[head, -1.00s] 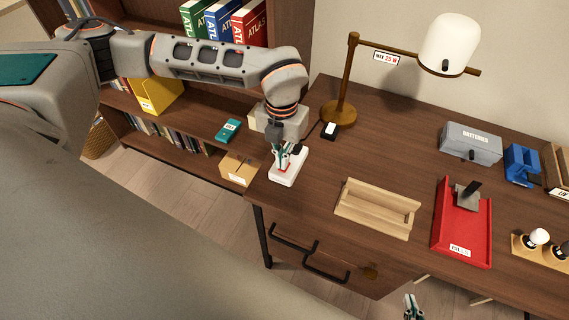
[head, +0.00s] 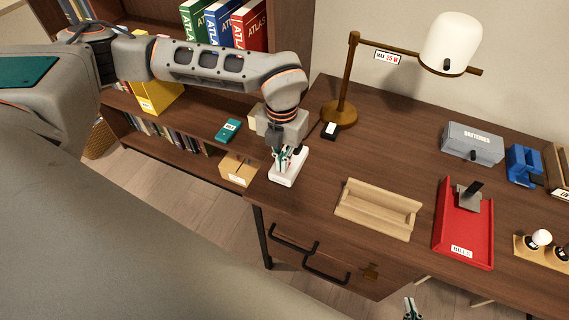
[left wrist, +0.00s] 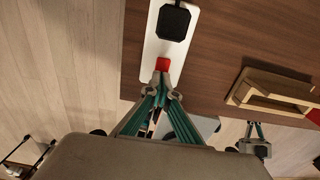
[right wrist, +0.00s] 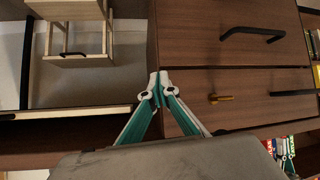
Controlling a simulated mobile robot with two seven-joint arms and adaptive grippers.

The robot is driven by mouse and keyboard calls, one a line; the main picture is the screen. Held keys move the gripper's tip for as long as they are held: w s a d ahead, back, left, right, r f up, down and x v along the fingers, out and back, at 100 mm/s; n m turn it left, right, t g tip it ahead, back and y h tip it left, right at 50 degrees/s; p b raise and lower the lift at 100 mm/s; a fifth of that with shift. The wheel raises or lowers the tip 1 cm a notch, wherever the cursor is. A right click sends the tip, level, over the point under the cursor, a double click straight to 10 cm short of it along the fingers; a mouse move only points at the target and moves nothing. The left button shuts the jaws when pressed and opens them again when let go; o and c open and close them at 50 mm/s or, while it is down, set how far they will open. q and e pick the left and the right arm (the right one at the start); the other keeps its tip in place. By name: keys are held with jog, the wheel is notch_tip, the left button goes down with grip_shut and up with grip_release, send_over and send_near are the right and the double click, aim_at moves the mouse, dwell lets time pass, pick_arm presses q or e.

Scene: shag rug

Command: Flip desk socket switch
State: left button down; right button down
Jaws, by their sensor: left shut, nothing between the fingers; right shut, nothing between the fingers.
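The white desk socket (head: 289,175) lies near the left front corner of the desk. In the left wrist view it is a long white strip (left wrist: 151,48) with a red switch (left wrist: 163,64) and a black plug (left wrist: 173,22) beyond it. My left gripper (head: 281,163) is shut and empty, over the socket. In the left wrist view its fingertips (left wrist: 162,88) are just on the near side of the red switch; I cannot tell whether they touch it. My right gripper (head: 411,307) is shut and empty, low in front of the desk; its tips (right wrist: 158,88) face the drawer fronts.
A wooden tray (head: 377,209) and a red tray (head: 463,228) lie to the right. A bookshelf (head: 190,115) stands left of the desk.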

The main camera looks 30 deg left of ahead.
pick_arm(q)
jog(key=shift+f, duration=0.2)
jog(key=shift+r+p, duration=1.3)
jog(key=shift+r, duration=0.7)
jog(key=shift+r+p, duration=1.05)
jog(key=shift+r, duration=0.5)
